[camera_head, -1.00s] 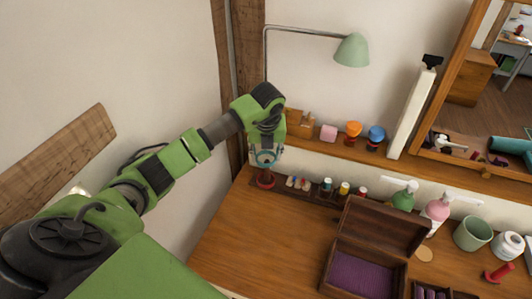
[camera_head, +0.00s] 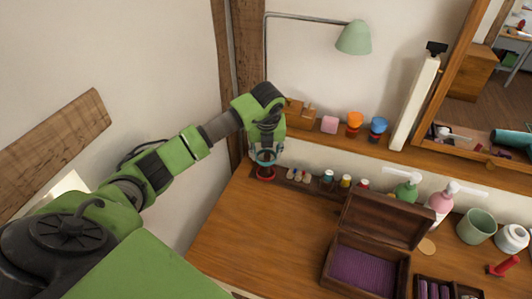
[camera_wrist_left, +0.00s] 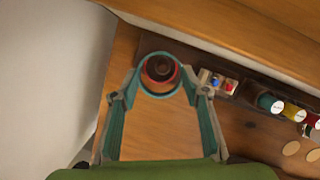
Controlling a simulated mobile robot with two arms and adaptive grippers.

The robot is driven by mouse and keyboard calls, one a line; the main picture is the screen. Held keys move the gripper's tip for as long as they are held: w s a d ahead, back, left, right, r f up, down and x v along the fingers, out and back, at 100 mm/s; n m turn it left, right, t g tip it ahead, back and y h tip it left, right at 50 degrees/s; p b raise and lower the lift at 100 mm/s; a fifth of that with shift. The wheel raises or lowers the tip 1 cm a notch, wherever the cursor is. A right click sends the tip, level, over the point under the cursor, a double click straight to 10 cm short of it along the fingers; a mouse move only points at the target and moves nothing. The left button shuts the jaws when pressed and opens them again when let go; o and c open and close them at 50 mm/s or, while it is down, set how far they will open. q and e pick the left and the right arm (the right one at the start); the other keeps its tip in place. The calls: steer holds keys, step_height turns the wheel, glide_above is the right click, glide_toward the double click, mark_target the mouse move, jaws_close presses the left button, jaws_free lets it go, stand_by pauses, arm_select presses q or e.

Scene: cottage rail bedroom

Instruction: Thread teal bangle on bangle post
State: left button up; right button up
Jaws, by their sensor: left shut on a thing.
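My left gripper (camera_head: 266,158) is shut on the teal bangle (camera_wrist_left: 160,97) and points down at the back left corner of the desk. The bangle is a thin teal ring between the fingertips. The bangle post (camera_wrist_left: 160,67), dark on top with red around it, shows through the ring in the left wrist view. In the head view the red base of the post (camera_head: 265,175) shows just below the gripper. The gripper hides most of the post, so I cannot tell how far down it the ring sits. My right gripper is not in view.
Small bottles (camera_head: 345,182) stand in a row right of the post. An open wooden box (camera_head: 326,268) with purple lining sits on the desk. A shelf (camera_head: 395,150) runs along the wall behind. The front left of the desk (camera_head: 245,225) is clear.

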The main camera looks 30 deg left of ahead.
arm_select(q)
steer(key=shift+f+b, duration=0.6)
steer(key=shift+f, duration=0.2)
steer(key=shift+f+b, duration=1.05)
steer(key=shift+f, duration=0.4)
stand_by(0.7)
steer(key=o, duration=1.1)
